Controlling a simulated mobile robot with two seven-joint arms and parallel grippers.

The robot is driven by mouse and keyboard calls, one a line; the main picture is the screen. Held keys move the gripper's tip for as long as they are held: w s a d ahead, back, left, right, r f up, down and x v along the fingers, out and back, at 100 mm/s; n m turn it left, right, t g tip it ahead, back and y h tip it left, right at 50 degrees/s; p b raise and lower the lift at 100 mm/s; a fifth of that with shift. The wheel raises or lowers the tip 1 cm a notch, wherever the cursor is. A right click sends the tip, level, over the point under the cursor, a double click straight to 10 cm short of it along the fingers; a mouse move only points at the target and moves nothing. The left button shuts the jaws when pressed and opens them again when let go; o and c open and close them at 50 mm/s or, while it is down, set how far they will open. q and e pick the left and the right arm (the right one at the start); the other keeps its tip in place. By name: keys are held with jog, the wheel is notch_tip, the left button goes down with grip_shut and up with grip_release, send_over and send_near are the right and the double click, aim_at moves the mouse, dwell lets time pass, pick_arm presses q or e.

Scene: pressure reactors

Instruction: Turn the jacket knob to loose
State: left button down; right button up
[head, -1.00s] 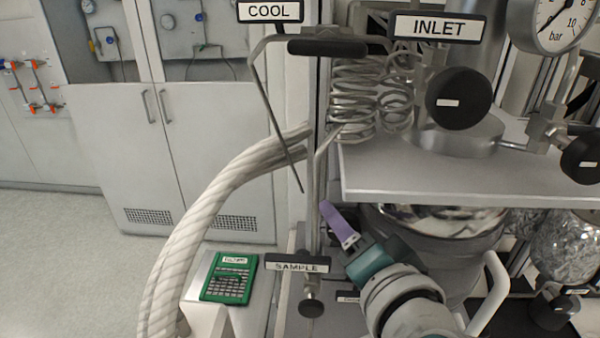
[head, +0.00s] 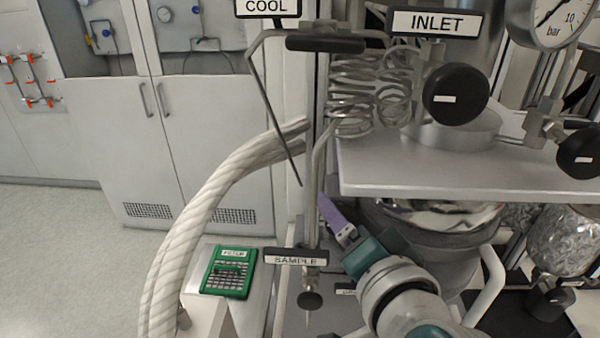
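No label reading "jacket" shows in the head view, so I cannot tell which knob is the jacket knob. A small label (head: 346,292) low beside my arm is partly covered and unreadable. My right gripper (head: 328,207), with purple fingers, points up and left beside the vertical sample pipe, below the steel shelf. Its fingers overlap from this angle, so their opening is unclear. I see nothing between them. My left gripper is not in view.
The black inlet knob (head: 456,93) and another black knob (head: 580,152) sit above the steel shelf (head: 430,172). The sample knob (head: 310,300) is low, left of my arm.

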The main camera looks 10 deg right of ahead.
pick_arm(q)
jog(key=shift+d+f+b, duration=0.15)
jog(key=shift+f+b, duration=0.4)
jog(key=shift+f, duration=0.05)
pick_arm(e)
jog(key=v, duration=1)
jog(key=shift+o, duration=0.2)
